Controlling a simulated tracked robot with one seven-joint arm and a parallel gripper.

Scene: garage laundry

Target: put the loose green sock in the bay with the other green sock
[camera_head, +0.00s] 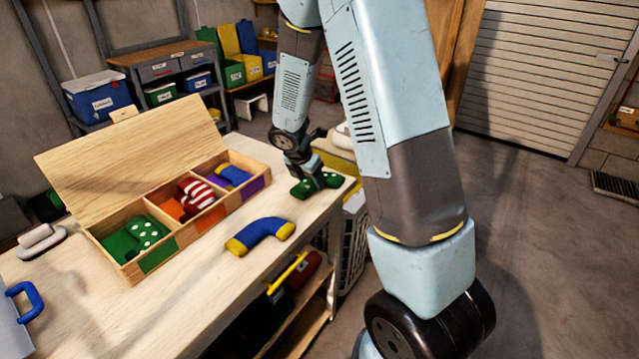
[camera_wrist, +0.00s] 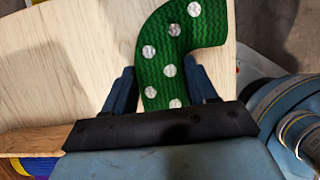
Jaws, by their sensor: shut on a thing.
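The loose green sock with white dots (camera_wrist: 168,52) is between the fingers of my gripper (camera_wrist: 163,88) in the wrist view. My gripper is shut on it. In the head view my gripper (camera_head: 314,180) is at the far right edge of the table, and parts of the green sock (camera_head: 335,181) show around it. I cannot tell whether the sock touches the tabletop. The other green dotted sock (camera_head: 146,230) lies in the near left bay of the open wooden box (camera_head: 131,270), behind a green front patch.
The box's middle bay holds a red-and-white striped sock (camera_head: 196,194), and its far bay a blue-and-yellow sock (camera_head: 233,175). Another blue-and-yellow sock (camera_head: 260,235) lies loose in front of the box. The raised lid (camera_head: 130,160) stands behind the bays. A grey-white object (camera_head: 41,240) lies at left.

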